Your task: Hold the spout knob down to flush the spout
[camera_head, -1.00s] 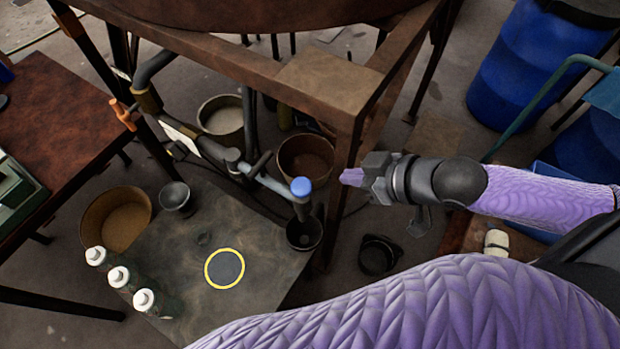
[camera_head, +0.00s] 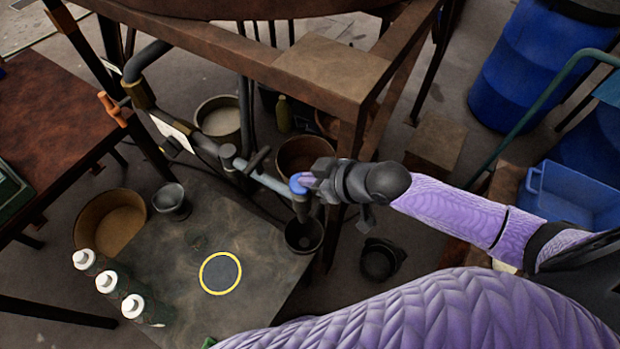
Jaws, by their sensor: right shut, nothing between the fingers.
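The blue spout knob (camera_head: 297,184) sits on top of the spout at the end of a grey pipe (camera_head: 270,181). The spout points down over a dark cup (camera_head: 304,236) at the edge of the grey table. My left gripper is not in view.
A blue crate (camera_head: 570,195) lies at right.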

